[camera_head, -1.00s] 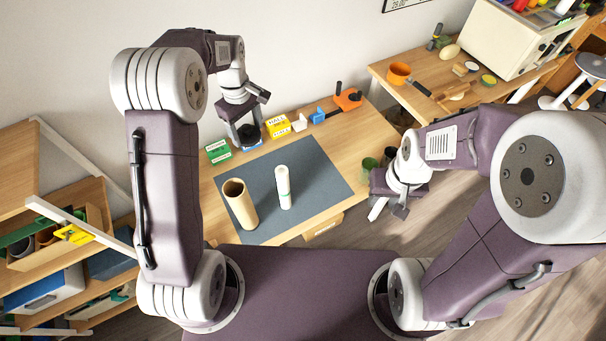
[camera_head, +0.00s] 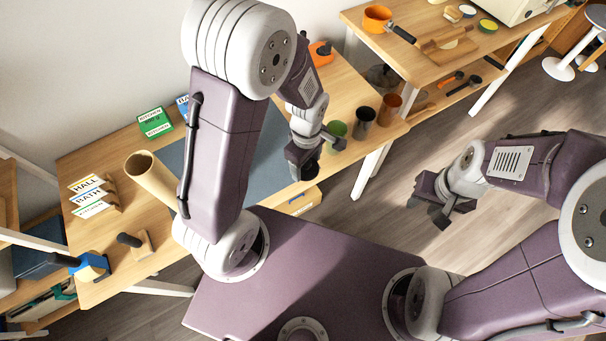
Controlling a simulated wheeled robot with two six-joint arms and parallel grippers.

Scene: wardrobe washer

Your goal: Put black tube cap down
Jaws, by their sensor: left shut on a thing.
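My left gripper (camera_head: 312,158) is over the right front part of the table, near the green cup. It is shut on the black tube cap (camera_head: 309,170), a small dark round piece mostly hidden between the fingers. The grey mat (camera_head: 262,160) is partly covered by that arm. The white roll is not visible now. My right gripper (camera_head: 432,208) is open and empty, over the floor to the right of the table.
A green cup (camera_head: 335,132), a dark cup (camera_head: 362,122) and a brown cup (camera_head: 388,108) stand along the table's right edge. Label cards (camera_head: 88,190) and a green box (camera_head: 155,122) are at the left. A second table (camera_head: 430,50) is behind, right.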

